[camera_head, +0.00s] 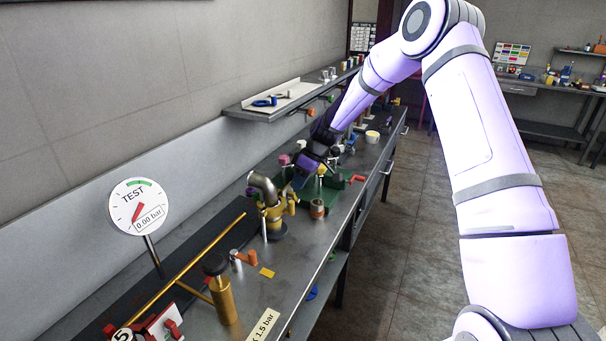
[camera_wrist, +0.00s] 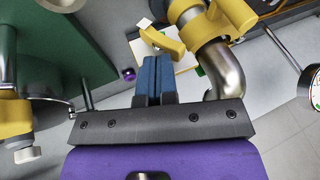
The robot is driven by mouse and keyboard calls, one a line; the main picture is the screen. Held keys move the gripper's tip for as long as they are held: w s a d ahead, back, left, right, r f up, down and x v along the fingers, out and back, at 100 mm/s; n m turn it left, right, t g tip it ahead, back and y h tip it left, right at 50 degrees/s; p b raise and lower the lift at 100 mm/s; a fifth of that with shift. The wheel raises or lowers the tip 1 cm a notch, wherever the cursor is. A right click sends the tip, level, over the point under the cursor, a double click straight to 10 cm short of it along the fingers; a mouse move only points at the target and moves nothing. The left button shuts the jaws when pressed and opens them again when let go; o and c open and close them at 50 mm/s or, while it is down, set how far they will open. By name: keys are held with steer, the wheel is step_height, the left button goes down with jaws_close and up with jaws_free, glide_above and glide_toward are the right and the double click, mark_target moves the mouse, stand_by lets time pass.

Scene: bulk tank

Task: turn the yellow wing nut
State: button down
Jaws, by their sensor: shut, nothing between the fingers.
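A yellow winged piece (camera_wrist: 162,42), which looks like the wing nut, lies just beyond my fingertips in the wrist view, beside a yellow fitting (camera_wrist: 232,18) on a bent metal pipe (camera_wrist: 222,70). In the head view, the yellow fitting (camera_head: 272,212) stands on the bench under the pipe elbow (camera_head: 262,184); I cannot clearly pick out the nut there. My gripper (camera_wrist: 155,60) has its two blue fingers together and empty. It is close to the winged piece; whether they touch, I cannot tell. In the head view, my gripper (camera_head: 300,178) is just behind the fitting, its fingertips partly hidden.
A green base (camera_wrist: 60,40) with a yellow clamp (camera_wrist: 14,118) is left of my fingers in the wrist view. A test gauge (camera_head: 137,207) reading 0.00 bar and a brass cylinder (camera_head: 223,300) stand nearer on the bench. A wall shelf (camera_head: 290,98) runs above the bench.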

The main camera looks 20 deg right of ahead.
mark_target(293, 196)
steer(key=shift+s+a+f, duration=0.1)
steer(key=shift+s+a, duration=0.05)
steer(key=shift+s+a+t+h, duration=0.35)
steer(key=shift+t+h, duration=0.45)
steer(key=shift+h, duration=0.1)
stand_by(0.5)
steer(key=shift+s+a+n+t+h, duration=0.35)
steer(key=shift+a+n+t+h, duration=0.05)
steer(key=shift+t+h, duration=0.45)
steer(key=shift+s+a+f, duration=0.15)
steer(key=shift+s+a, duration=0.4)
steer(key=shift+s, duration=0.05)
steer(key=shift+s+a+f, duration=0.1)
steer(key=shift+s+a, duration=0.05)
stand_by(0.5)
